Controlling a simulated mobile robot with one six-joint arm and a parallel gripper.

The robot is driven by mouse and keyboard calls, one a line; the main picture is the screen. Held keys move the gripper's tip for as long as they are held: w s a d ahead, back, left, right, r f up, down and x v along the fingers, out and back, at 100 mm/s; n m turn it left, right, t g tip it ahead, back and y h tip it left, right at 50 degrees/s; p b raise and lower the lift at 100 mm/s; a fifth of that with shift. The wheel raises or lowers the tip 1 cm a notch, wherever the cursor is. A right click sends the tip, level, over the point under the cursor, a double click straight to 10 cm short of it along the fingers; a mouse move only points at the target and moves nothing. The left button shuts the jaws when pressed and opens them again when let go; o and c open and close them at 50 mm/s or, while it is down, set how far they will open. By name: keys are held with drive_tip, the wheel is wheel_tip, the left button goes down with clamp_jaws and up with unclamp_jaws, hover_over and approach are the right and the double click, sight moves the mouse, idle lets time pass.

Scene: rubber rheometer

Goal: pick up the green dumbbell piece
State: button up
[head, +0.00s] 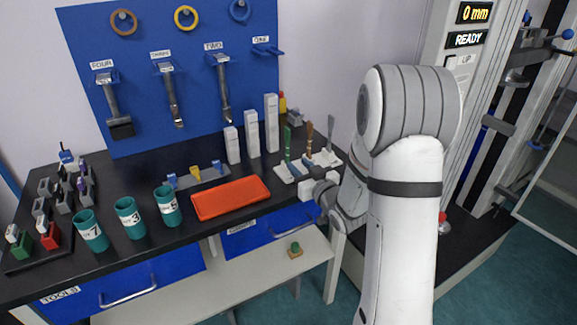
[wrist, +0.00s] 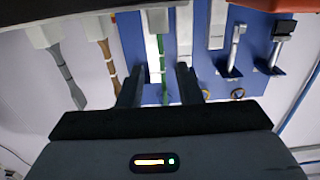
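The green dumbbell piece (head: 287,142) stands upright in a white holder (head: 285,173) at the right end of the black table. A brown piece (head: 308,135) and a grey piece (head: 329,130) stand to its right in the same way. In the wrist view, which looks upside down, the green piece (wrist: 162,62) appears between the two fingers of my gripper (wrist: 160,85). The fingers are apart with gaps on both sides of it. The brown piece (wrist: 106,55) and grey piece (wrist: 68,75) show to the left. In the head view my arm's end is near the holders; the fingertips are not clear.
White blocks (head: 252,134) of stepped height stand behind and left of the pieces. A red-orange tray (head: 230,198) lies left, with teal cups (head: 130,217) further left. A blue tool board (head: 185,75) rises behind. A testing machine (head: 490,110) stands to the right.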

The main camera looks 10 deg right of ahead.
sight(288, 155)
drive_tip(key=p+x, duration=0.1)
drive_tip(key=x, duration=0.6)
drive_tip(key=shift+w+a, duration=0.15)
drive_tip(key=shift+w, duration=0.05)
clamp_jaws()
